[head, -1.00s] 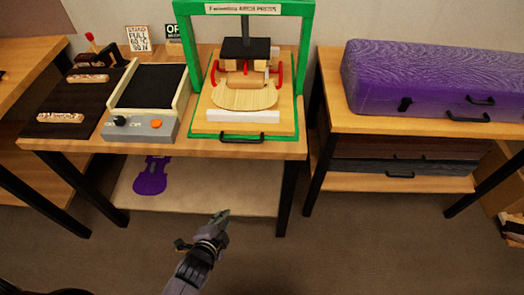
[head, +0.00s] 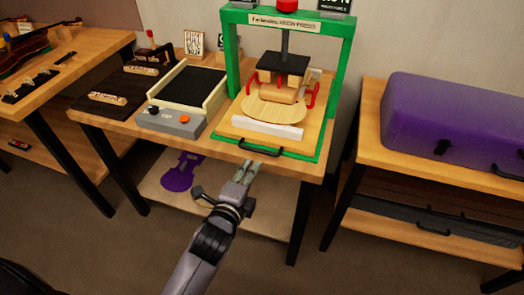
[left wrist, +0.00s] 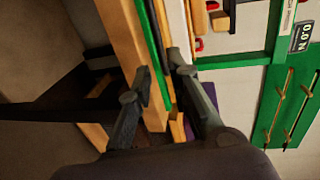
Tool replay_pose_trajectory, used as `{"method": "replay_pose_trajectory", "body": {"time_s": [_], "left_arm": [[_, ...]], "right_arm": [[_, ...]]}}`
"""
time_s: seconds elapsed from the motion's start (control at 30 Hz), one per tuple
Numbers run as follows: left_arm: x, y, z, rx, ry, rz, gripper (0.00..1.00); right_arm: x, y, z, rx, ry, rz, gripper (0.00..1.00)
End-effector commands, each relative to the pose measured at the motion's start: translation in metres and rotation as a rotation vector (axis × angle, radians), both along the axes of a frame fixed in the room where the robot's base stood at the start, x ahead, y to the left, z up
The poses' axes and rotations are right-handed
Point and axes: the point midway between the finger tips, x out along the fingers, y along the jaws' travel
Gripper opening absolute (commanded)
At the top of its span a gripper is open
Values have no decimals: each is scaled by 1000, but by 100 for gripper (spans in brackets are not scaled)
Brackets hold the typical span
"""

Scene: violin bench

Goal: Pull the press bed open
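The press bed (head: 228,128) is a wooden board with a green edge, set in the green arch press (head: 231,60) on the bench. Its black bar handle (head: 260,148) runs along the front edge. The bed carries a violin plate (head: 272,108) under the press block. My left gripper (head: 244,171) is just below and in front of the handle, apart from it in the head view. In the left wrist view, its two fingers (left wrist: 160,64) are spread with nothing clearly held between them, near the green edge. My right gripper is not in view.
A hot plate with a grey control box (head: 172,122) stands left of the press. The bench's front edge (head: 215,152) lies close behind my gripper. A purple case (head: 455,118) rests on the right table. Open floor lies in front.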

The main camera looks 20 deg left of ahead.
Motion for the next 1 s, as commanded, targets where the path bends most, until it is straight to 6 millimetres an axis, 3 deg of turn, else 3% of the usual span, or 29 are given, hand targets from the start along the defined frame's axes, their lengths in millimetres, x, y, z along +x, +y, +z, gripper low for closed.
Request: {"method": "replay_pose_trajectory", "body": {"time_s": [0.2,0.43,0.6,0.9,1.0], "left_arm": [[49,-1,-9,-2,-1,1,18],[84,-3,-17,-2,0,0,18],[96,-3,-20,-2,0,0,18],[97,-3,-20,-2,1,0,18],[97,-3,-20,-2,1,0,11]], "right_arm": [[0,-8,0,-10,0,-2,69],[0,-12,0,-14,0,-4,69],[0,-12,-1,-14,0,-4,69],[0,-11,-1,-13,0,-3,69],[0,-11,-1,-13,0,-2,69]]}}
